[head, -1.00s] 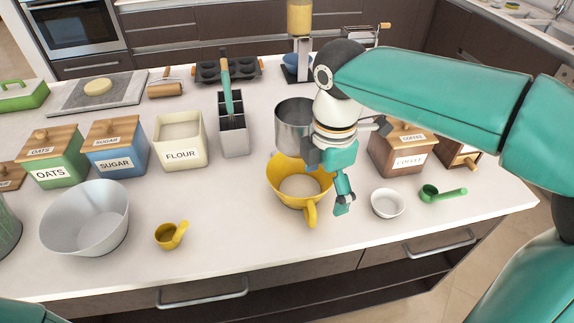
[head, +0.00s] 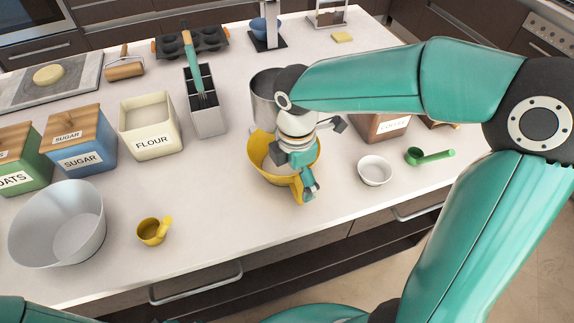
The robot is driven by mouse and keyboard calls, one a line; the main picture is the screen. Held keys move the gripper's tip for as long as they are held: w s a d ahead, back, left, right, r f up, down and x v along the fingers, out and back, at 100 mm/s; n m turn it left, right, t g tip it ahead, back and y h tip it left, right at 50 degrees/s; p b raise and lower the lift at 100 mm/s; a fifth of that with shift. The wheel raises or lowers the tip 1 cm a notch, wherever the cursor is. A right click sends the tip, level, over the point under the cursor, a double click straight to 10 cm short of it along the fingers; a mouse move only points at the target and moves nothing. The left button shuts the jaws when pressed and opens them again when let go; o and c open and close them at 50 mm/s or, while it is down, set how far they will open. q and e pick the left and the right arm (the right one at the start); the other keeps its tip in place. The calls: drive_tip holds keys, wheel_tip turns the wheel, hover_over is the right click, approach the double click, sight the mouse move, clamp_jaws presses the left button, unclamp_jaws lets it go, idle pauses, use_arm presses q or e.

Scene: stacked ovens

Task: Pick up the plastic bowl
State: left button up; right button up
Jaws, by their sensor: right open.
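My right gripper (head: 299,177) is open and points down at the bowl's near right rim, beside the handle. One teal finger shows just right of the handle. The gripper hides part of the bowl's right side and rim. I cannot tell whether the fingers touch the bowl. My left gripper is out of view.
A metal pot (head: 264,92) stands right behind the bowl. A small white bowl (head: 374,170) and a green scoop (head: 430,156) lie to the right. A grey bowl (head: 58,225) and a yellow cup (head: 152,232) are at left. The counter left of the yellow bowl is clear.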

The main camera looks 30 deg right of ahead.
sight(295, 193)
drive_tip(key=shift+w+d+f+p, duration=0.1)
drive_tip(key=shift+f+p, duration=0.05)
drive_tip(key=shift+f, duration=1.3)
drive_tip(key=shift+d+f+p, duration=0.1)
drive_tip(key=shift+f+p, duration=0.05)
drive_tip(key=shift+f, duration=1.3)
drive_tip(key=shift+c, duration=0.3)
drive_tip(key=c, duration=1.5)
drive_tip(key=shift+r, duration=0.15)
drive_tip(key=shift+r, duration=0.6)
wheel_tip(295, 193, up, 2)
drive_tip(key=shift+r, duration=0.1)
drive_tip(key=w+a+b, duration=0.1)
drive_tip(key=a, duration=0.5)
drive_tip(key=w+a+b, duration=0.1)
drive_tip(key=w+a, duration=0.1)
drive_tip(key=a, duration=0.3)
drive_tip(key=w+a+b, duration=0.1)
drive_tip(key=a, duration=0.5)
drive_tip(key=shift+w+a, duration=0.15)
drive_tip(key=shift+a, duration=0.15)
